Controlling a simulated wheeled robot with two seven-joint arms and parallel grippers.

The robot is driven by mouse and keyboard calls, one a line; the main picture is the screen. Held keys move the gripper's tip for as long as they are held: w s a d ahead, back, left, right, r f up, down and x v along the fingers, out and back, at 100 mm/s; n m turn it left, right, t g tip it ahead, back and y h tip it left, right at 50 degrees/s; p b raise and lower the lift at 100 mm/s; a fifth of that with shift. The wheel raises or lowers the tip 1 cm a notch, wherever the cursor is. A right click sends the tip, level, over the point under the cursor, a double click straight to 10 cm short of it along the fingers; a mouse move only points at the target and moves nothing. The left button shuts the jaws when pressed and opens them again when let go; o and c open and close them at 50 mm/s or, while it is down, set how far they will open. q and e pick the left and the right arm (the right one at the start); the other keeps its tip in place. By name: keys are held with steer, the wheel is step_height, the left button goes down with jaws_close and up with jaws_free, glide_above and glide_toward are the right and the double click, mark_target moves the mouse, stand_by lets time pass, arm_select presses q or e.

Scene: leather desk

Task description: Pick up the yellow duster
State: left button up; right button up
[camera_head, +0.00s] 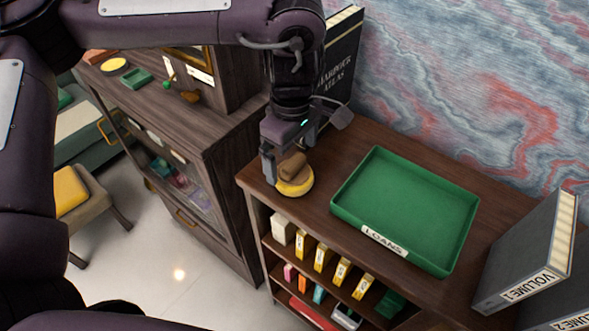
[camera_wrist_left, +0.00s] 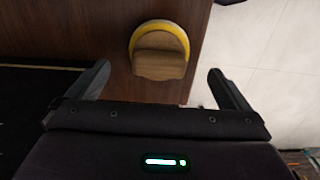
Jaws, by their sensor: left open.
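The yellow duster (camera_head: 296,186) has a round yellow pad and a brown wooden block handle. It lies on the shelf top near its left end, in the head view. In the left wrist view the duster (camera_wrist_left: 159,63) shows wooden handle toward me, with the yellow rim behind it. My left gripper (camera_head: 283,175) is at the duster, pointing down. In the left wrist view the gripper (camera_wrist_left: 159,85) is open, its two fingers on either side of the duster's near end with gaps to both. No contact is visible. My right gripper is not in view.
A green tray (camera_head: 460,215) labelled LOANS lies right of the duster on the wooden shelf top (camera_head: 370,135). A dark atlas (camera_head: 340,60) stands behind my left gripper. A Volume 1 book (camera_head: 528,255) stands at the right. The shelf edge drops to the floor close to the duster.

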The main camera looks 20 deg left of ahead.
mark_target(294, 161)
arm_select(q)
step_height(294, 161, down, 4)
steer(key=shift+d+r+p, duration=0.1)
steer(key=shift+r+p, duration=0.1)
steer(key=shift+p, duration=0.95)
steer(key=shift+f, duration=0.75)
steer(key=c, duration=1.1)
steer(key=shift+o, duration=0.2)
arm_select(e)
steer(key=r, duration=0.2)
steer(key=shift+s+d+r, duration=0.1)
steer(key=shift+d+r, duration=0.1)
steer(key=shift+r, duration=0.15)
arm_select(q)
steer(key=shift+w+r, duration=0.1)
steer(key=shift+r, duration=0.4)
step_height(294, 161, up, 4)
steer(key=shift+r+b, duration=0.25)
steer(key=shift+b, duration=0.75)
step_height(294, 161, up, 15)
steer(key=shift+f+p, duration=0.2)
steer(key=shift+p, duration=0.1)
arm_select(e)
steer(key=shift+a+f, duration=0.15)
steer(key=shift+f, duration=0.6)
